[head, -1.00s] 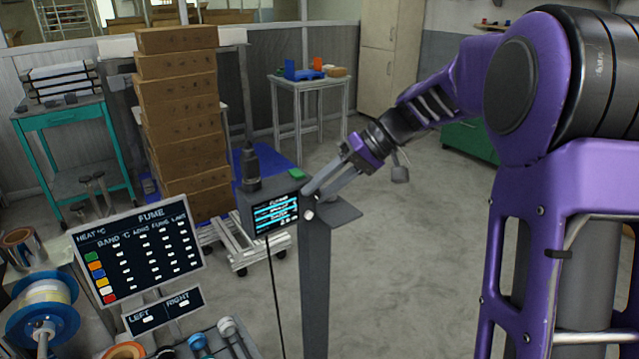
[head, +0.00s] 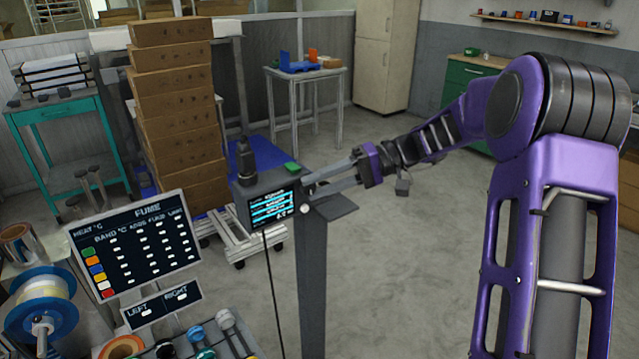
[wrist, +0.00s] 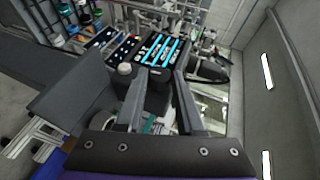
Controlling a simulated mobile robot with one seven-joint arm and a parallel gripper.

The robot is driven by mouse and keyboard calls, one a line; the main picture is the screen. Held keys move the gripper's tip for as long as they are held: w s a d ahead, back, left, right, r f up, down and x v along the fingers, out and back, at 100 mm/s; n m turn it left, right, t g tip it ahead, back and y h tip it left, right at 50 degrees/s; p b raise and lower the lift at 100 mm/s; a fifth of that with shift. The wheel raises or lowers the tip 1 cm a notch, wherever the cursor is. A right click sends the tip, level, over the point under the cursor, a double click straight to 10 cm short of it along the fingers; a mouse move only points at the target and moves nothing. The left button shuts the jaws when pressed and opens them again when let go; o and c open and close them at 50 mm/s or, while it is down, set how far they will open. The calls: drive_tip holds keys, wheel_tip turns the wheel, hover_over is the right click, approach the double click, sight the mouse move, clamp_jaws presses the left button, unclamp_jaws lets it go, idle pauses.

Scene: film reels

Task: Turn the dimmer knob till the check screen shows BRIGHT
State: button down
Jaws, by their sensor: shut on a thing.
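The check screen (head: 272,208) is a small dark panel with bright cyan rows, on the front of a grey box on a post. Its words are too small to read. It also shows in the wrist view (wrist: 160,50). My gripper (head: 306,188) reaches in from the right, with its fingertips at the right side of this box. In the wrist view the two fingers close around a dark rounded piece (wrist: 157,92), apparently the dimmer knob, mostly hidden between them. A pale round cap (wrist: 125,69) sits beside the left finger, also visible in the head view (head: 305,209).
A grey plate (head: 335,207) juts from the post (head: 312,290) below my fingers. The FUME board (head: 140,245) stands front left. Boxes (head: 180,120) are stacked behind.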

drive_tip(key=c, duration=0.5)
unclamp_jaws()
drive_tip(key=p+v, duration=0.1)
drive_tip(key=v, duration=1.6)
drive_tip(key=shift+d+r, duration=0.15)
drive_tip(key=shift+r, duration=0.05)
